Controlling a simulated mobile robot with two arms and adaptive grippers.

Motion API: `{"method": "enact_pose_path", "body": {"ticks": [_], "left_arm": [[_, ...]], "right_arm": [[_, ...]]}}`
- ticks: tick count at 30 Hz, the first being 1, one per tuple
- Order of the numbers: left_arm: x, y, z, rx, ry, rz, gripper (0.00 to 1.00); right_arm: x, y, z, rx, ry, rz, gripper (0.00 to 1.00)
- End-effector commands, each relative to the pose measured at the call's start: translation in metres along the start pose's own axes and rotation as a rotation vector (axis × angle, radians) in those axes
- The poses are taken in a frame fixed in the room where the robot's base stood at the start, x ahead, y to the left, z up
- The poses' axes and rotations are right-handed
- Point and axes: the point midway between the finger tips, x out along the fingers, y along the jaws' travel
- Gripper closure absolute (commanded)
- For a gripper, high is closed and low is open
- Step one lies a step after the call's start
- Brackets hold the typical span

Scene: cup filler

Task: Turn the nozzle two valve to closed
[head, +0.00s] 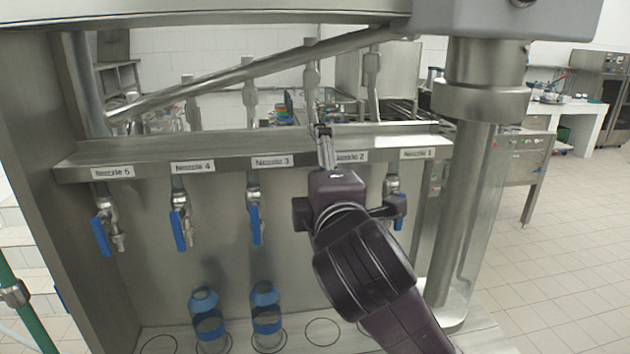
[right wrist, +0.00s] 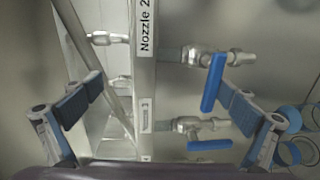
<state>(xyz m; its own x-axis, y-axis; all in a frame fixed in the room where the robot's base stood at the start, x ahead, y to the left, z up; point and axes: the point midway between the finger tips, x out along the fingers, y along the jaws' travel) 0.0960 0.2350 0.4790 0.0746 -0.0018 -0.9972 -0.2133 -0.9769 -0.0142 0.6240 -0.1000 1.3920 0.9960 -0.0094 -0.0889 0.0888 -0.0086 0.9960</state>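The nozzle two valve shows in the right wrist view with its blue handle (right wrist: 213,83) turned across the metal pipe. The Nozzle 2 label (right wrist: 146,28) is on the rail above that valve. In the head view the label (head: 352,157) is partly covered and the valve is hidden behind my right arm. My right gripper (right wrist: 162,88) is open and empty, with its fingers spread either side of the labelled rail. One fingertip is close to the blue handle; I cannot tell if they touch. The right gripper (head: 325,148) is in front of the rail in the head view. My left gripper is not in view.
The nozzle three handle (head: 255,225) hangs down left of my right arm. The nozzle one handle (head: 399,212) is just right of it. Two blue bottles (head: 207,318) (head: 266,308) stand below on the tray. A thick steel column (head: 465,210) stands at right.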

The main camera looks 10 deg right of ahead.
Motion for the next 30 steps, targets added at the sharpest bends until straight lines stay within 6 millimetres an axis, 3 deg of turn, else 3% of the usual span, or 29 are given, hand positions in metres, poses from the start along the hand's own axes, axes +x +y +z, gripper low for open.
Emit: {"method": "enact_pose_path", "body": {"ticks": [1,2,3,7,18,21,24,30], "left_arm": [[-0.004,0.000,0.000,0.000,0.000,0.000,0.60],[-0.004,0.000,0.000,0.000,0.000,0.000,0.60],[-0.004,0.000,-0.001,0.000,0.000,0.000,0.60],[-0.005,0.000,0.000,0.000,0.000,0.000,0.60],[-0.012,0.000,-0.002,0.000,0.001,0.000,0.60],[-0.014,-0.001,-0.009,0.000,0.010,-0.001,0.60],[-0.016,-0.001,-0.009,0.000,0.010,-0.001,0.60],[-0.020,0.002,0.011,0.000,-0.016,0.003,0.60]], "right_arm": [[-0.011,0.037,0.002,0.016,0.008,0.091,0.19],[-0.011,0.037,0.002,0.016,0.008,0.091,0.19],[-0.003,0.012,0.001,0.006,0.002,0.020,0.20],[-0.006,0.012,0.001,0.006,0.002,0.020,0.31],[-0.031,0.010,0.001,0.007,0.002,0.019,0.42],[-0.038,0.008,0.001,0.005,0.002,0.017,0.72],[-0.045,0.004,0.000,0.003,0.002,0.011,0.72],[-0.058,0.000,0.000,0.001,0.001,0.005,0.72]]}}
